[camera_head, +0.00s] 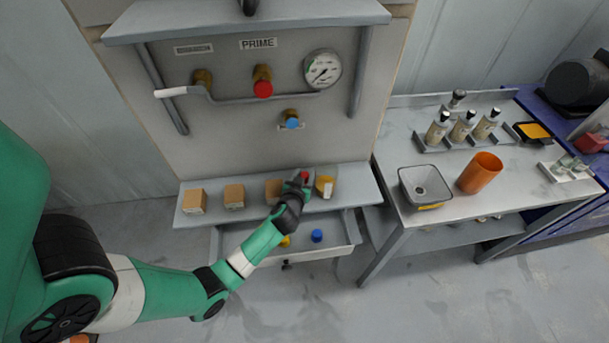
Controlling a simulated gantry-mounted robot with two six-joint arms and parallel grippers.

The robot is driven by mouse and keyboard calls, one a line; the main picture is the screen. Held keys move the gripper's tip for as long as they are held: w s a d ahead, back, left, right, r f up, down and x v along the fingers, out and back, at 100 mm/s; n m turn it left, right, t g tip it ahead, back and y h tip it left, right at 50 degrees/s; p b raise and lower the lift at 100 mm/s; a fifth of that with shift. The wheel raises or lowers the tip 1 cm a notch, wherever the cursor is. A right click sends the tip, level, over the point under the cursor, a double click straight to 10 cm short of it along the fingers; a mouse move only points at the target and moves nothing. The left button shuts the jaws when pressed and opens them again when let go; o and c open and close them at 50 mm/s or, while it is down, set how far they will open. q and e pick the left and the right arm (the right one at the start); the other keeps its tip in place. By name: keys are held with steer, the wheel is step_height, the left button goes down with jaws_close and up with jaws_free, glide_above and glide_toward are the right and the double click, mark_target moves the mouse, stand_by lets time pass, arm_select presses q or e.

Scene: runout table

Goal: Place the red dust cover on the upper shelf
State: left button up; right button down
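A small red piece (304,175), which looks like the red dust cover, shows at the fingertips of my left gripper (299,184). The gripper is dark and partly hides the piece, so I cannot tell whether the fingers are shut on it. The gripper is over the lower shelf (259,207), in front of a cardboard box. The upper shelf (200,20) is a grey ledge along the top of the panel. Another red cap (263,89) is on a brass fitting on the panel. My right gripper is not in view.
Boxes (234,196) and a yellow-and-white item (325,186) stand on the lower shelf. The open drawer (337,252) below holds a blue cap (317,235) and a yellow one. A pipe (240,98) and gauge (322,69) project from the panel. A dark object (249,6) is at the upper shelf.

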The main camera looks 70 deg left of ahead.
arm_select(q)
steer(key=shift+r, duration=0.15)
steer(key=shift+s+d+r+p, duration=0.1)
steer(key=shift+d+r+p, duration=0.1)
steer(key=shift+d+p, duration=0.1)
steer(key=p+v, duration=0.1)
steer(key=v, duration=1)
steer(key=shift+s+d, duration=0.1)
steer(key=shift+s, duration=0.05)
